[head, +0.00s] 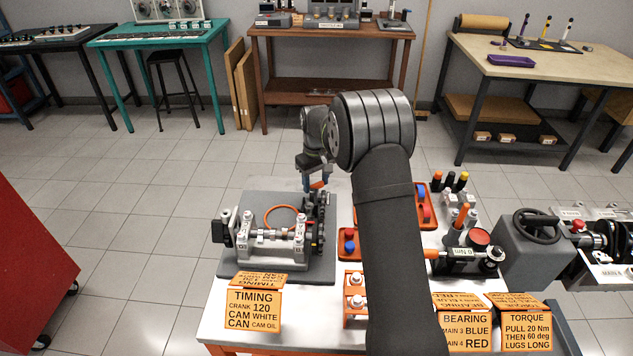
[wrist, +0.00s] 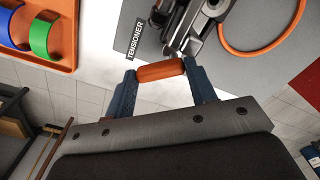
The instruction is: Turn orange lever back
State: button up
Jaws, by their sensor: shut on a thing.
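The orange lever grip (wrist: 161,71) is a short orange cylinder at the edge of the grey plate (wrist: 205,45), next to a label reading TENSIONER. My gripper (wrist: 163,73) has its blue fingers closed on the two ends of the grip. In the head view my gripper (head: 317,185) is low at the back right corner of the engine fixture (head: 275,238). The orange grip is a small patch between the fingers there. The lever's joint is partly hidden by my arm and the fixture.
An orange ring (head: 281,216) lies on the fixture plate. An orange tray (wrist: 40,35) with blue and green half-shells is beside the plate. Printed cards (head: 254,308) stand along the bench front. My arm hides the bench's middle. Open floor lies behind.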

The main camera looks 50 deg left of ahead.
aim_at(315, 184)
jog(key=shift+a+n, duration=0.15)
jog(key=shift+n, duration=0.45)
jog(key=o, duration=1)
notch_tip(315, 184, up, 18)
jog(key=shift+f, duration=0.25)
jog(key=shift+c, duration=0.5)
